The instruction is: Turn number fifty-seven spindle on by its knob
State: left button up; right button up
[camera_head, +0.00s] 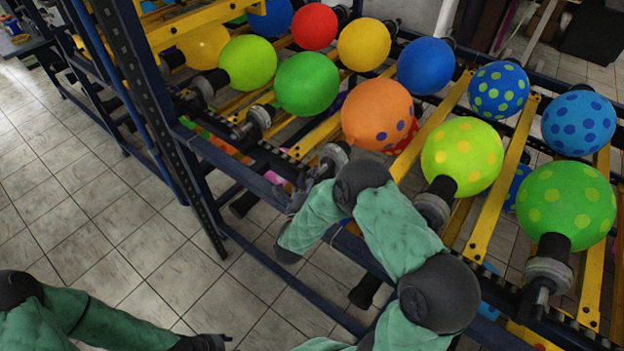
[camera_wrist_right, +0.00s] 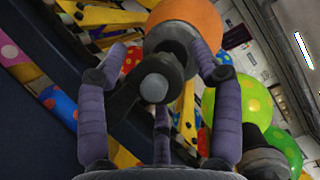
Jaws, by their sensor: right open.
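The spindle in front of my right gripper carries an orange balloon (camera_head: 378,106) with a few blue dots; its grey hub (camera_head: 335,154) shows just beyond the gripper. No number is readable on it. My right gripper (camera_head: 300,190) is at the rack's front rail, partly hidden by my arm. In the right wrist view, the open fingers (camera_wrist_right: 160,58) stand on both sides of the spindle's grey knob and lever (camera_wrist_right: 153,88). I cannot tell whether they touch it. My left gripper (camera_head: 205,343) is low at the bottom edge, away from the rack, its fingers unclear.
Neighbouring spindles hold a green balloon (camera_head: 307,84) on the left and a yellow-dotted lime balloon (camera_head: 461,157) on the right. A dark blue rack post (camera_head: 160,120) stands left of my right arm. Tiled floor (camera_head: 90,210) lies open at the left.

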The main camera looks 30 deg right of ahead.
jog(key=r+v, duration=0.1)
jog(key=v, duration=1.1)
jog(key=shift+f, duration=0.45)
